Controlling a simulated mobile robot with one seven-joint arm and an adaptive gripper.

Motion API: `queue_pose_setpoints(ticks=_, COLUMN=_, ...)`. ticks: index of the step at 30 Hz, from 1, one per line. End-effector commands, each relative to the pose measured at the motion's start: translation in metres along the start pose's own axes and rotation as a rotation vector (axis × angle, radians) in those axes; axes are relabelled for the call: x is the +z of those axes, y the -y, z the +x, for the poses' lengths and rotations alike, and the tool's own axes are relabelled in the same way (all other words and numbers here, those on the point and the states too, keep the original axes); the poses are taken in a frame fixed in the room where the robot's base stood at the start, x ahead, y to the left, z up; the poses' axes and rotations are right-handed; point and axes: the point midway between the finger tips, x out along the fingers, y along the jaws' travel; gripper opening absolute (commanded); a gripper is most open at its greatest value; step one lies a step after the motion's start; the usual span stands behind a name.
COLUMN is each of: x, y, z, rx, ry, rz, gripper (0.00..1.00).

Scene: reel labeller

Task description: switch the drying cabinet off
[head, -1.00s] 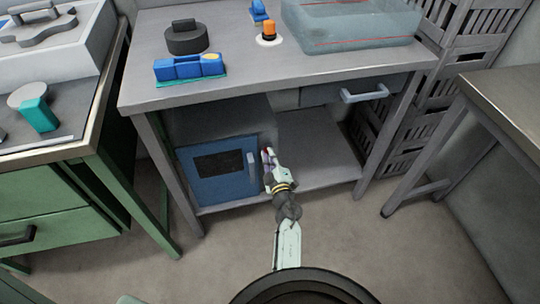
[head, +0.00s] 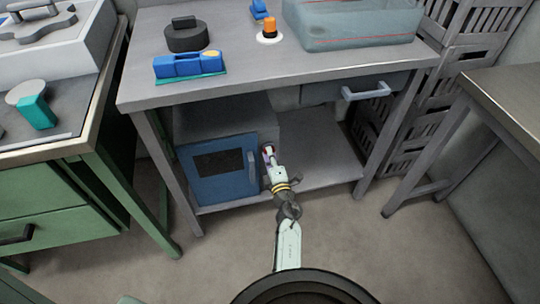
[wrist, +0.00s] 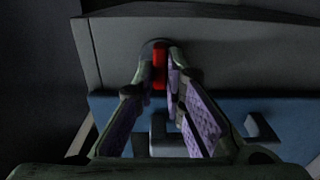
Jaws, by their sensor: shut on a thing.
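The drying cabinet (head: 222,192) stands on the lower shelf of the grey bench, with a blue door, a dark window and a pale upright handle. Its grey body and blue front also show in the wrist view (wrist: 230,62). My gripper (head: 268,150) is at the right side of the cabinet, beside the door handle. In the wrist view my gripper (wrist: 160,70) has its fingertips closed on a red switch (wrist: 159,67) on a round dark base set in the grey panel. The fingers hide part of the switch, and its exact setting is hard to tell.
The bench top (head: 335,70) overhangs my gripper, and a drawer handle (head: 366,92) juts out at right. The shelf right of the cabinet (head: 318,165) is empty. A green cabinet (head: 60,200) stands at left, another table (head: 510,95) at right.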

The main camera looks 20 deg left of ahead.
Motion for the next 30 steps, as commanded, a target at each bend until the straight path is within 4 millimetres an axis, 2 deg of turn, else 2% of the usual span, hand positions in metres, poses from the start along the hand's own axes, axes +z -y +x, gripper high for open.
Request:
queue_pose_setpoints(ticks=12, x=0.0001, y=0.0005, z=-0.0003, rx=-0.001, ry=0.000, rz=-0.009, gripper=0.00)
queue_pose_setpoints(ticks=13, x=0.0001, y=0.0005, z=-0.0003, rx=-0.001, ry=0.000, rz=-0.009, gripper=0.12)
queue_pose_setpoints(ticks=21, x=0.0000, y=0.0003, z=-0.0002, rx=-0.001, ry=0.000, rz=-0.008, gripper=0.30)
queue_pose_setpoints(ticks=30, x=0.0000, y=0.0003, z=-0.0011, rx=-0.001, ry=0.000, rz=-0.007, gripper=0.31)
